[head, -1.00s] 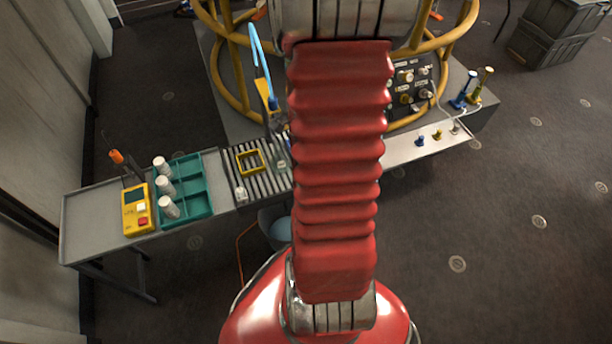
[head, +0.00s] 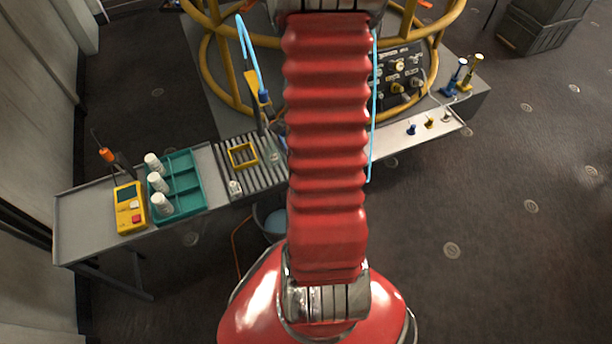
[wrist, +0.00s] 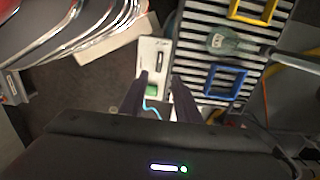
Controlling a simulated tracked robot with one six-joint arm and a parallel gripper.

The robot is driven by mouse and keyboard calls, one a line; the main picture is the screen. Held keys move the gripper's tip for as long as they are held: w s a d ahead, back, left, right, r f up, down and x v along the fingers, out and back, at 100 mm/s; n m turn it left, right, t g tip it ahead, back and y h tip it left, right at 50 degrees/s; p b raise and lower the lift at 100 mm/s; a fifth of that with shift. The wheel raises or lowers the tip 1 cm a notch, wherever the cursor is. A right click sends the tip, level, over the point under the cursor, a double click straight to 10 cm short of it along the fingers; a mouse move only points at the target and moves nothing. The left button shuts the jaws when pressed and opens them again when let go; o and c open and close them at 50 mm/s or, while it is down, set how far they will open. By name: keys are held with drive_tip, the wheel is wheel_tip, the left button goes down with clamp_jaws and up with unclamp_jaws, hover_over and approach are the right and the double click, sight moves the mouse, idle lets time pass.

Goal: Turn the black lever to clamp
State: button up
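In the wrist view my gripper (wrist: 160,78) reaches up from the bottom edge with its two dark fingers apart and nothing clearly between them. Just beyond the fingertips is a white plate (wrist: 146,50). A small dark bar (wrist: 159,56) on it may be the black lever; it is too small to tell which way it is set. A green patch (wrist: 152,91) shows at the plate's near end, between the fingers. In the head view my red arm hides the gripper and the lever.
A slatted rack (head: 222,158) holds a yellow frame (head: 242,155); a blue frame (wrist: 225,82) shows in the wrist view. A teal tray (head: 184,182) with white cylinders and a yellow meter (head: 130,207) stand left. Yellow tube rails (head: 205,60) and a control panel (head: 402,75) stand behind.

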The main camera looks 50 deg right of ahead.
drive_tip(key=shift+f, duration=5.5)
clamp_jaws()
